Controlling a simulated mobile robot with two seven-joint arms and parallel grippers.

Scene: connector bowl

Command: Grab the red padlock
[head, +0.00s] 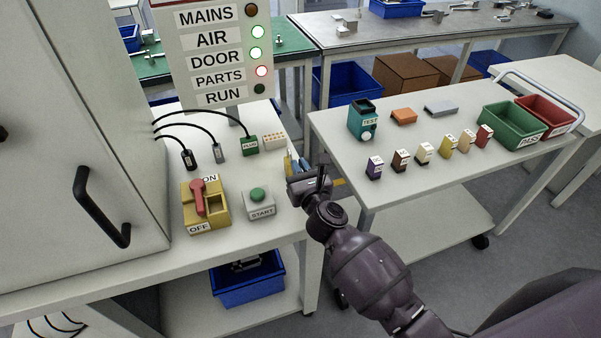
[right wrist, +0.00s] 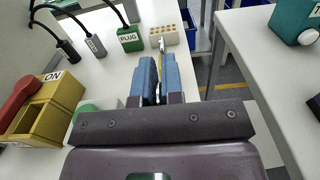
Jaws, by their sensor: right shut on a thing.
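My right gripper (head: 298,166) is at the right edge of the white bench, to the right of the green START button. In the right wrist view its two blue fingers (right wrist: 158,78) are close together. No red padlock is plain in either view. My left gripper is out of view.
A yellow switch box with a red lever (head: 199,198), a START button box (head: 259,203), and a green PLUG block (head: 250,146) stand on the bench. A trolley to the right holds a teal tester (head: 361,122), several small labelled blocks, a green bin (head: 512,127) and a red bin (head: 548,113).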

